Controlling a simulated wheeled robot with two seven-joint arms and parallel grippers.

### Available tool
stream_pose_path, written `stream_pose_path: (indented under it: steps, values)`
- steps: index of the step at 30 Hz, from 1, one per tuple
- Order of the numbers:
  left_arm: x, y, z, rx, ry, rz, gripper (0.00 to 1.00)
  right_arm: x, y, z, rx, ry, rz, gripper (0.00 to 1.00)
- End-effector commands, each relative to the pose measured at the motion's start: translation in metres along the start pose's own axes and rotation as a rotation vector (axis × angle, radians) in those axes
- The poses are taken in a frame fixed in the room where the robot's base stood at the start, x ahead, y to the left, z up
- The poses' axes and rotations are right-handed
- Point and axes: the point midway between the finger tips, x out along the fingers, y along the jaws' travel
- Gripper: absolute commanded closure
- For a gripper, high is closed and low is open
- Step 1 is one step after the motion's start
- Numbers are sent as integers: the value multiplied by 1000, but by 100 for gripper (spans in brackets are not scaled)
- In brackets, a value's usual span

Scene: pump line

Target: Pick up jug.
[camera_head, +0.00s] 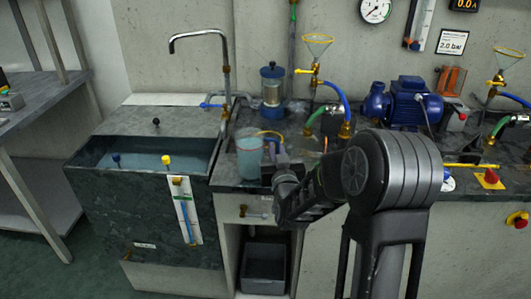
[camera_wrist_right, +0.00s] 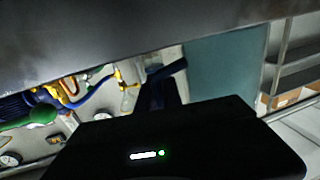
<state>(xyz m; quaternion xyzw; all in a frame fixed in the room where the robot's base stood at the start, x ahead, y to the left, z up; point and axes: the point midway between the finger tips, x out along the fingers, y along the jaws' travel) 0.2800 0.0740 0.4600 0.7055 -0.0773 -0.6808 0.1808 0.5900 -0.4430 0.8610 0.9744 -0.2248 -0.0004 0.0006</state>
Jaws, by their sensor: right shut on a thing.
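The jug (camera_head: 249,153) is a translucent blue-green vessel standing upright at the front edge of the counter, just right of the sink. My right gripper (camera_head: 273,157) is at the jug's right side, shut on its handle; my arm hides part of the grip. In the right wrist view, the jug's teal wall (camera_wrist_right: 225,70) fills the area right of the dark fingers (camera_wrist_right: 162,88). I cannot tell whether the jug's base touches the counter. My left gripper is not in view.
A water-filled sink (camera_head: 140,160) with a tall tap (camera_head: 226,70) lies left of the jug. A clear cylinder with blue caps (camera_head: 272,88) stands behind it. A blue pump (camera_head: 405,103) with hoses is at right. A grey bin (camera_head: 264,268) sits below the counter.

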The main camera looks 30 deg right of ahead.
Motion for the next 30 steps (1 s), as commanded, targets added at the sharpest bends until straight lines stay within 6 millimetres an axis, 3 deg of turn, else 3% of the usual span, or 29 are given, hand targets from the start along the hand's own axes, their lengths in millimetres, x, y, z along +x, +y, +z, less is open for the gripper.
stream_pose_path:
  steps: [5, 18, 30]
  values:
    - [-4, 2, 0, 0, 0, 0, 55, 0, 0, -20, 5, 8, 1, 100]
    - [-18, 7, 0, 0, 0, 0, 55, 0, 0, -94, 5, 7, 1, 100]
    - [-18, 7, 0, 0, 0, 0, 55, 0, 0, -101, 3, 4, 0, 100]
